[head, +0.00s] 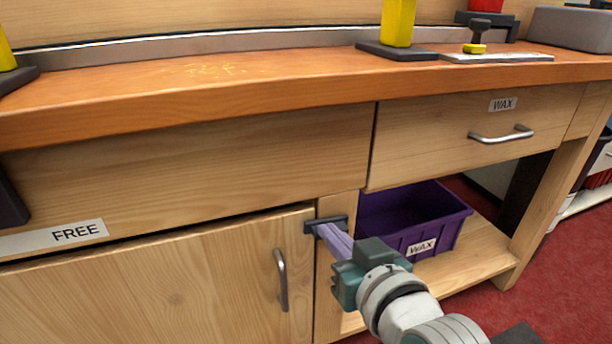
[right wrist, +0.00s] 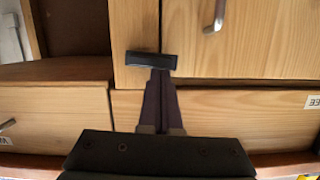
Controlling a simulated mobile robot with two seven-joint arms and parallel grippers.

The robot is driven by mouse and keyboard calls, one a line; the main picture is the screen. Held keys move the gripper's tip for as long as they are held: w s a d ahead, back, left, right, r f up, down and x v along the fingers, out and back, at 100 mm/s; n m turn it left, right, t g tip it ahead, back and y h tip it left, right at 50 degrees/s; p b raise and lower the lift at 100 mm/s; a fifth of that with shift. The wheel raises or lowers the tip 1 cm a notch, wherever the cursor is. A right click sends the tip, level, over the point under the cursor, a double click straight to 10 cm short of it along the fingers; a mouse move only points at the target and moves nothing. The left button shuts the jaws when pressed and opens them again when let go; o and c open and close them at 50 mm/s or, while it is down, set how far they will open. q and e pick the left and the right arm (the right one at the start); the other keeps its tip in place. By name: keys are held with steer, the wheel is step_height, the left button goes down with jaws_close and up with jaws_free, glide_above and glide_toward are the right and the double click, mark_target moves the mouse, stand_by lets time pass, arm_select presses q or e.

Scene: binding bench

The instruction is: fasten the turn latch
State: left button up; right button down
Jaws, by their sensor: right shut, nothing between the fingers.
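The turn latch (head: 311,227) is a dark bar on the wooden post beside the cabinet door (head: 200,285). It lies roughly level, and one end reaches across the door's edge; it also shows in the right wrist view (right wrist: 140,60). The door has a grey upright handle (head: 281,280) and looks shut or nearly so. My right gripper (head: 326,232) is shut and empty, its fingertips right at the latch; they also show there in the right wrist view (right wrist: 160,76). I cannot tell whether they touch it. My left gripper is not in view.
A purple WAX bin (head: 425,220) sits on the open shelf (head: 480,258) right of the post. Above it is the WAX drawer (head: 430,135) with a handle. The orange benchtop (head: 200,95) overhangs the front and holds tools at the back right.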

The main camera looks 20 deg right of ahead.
steer(key=shift+r, duration=0.1)
steer(key=s+r+p, duration=0.6)
steer(key=s+p, duration=0.2)
steer(key=s, duration=0.1)
steer(key=shift+s+d+p, duration=0.35)
steer(key=shift+d, duration=0.1)
steer(key=shift+r, duration=0.1)
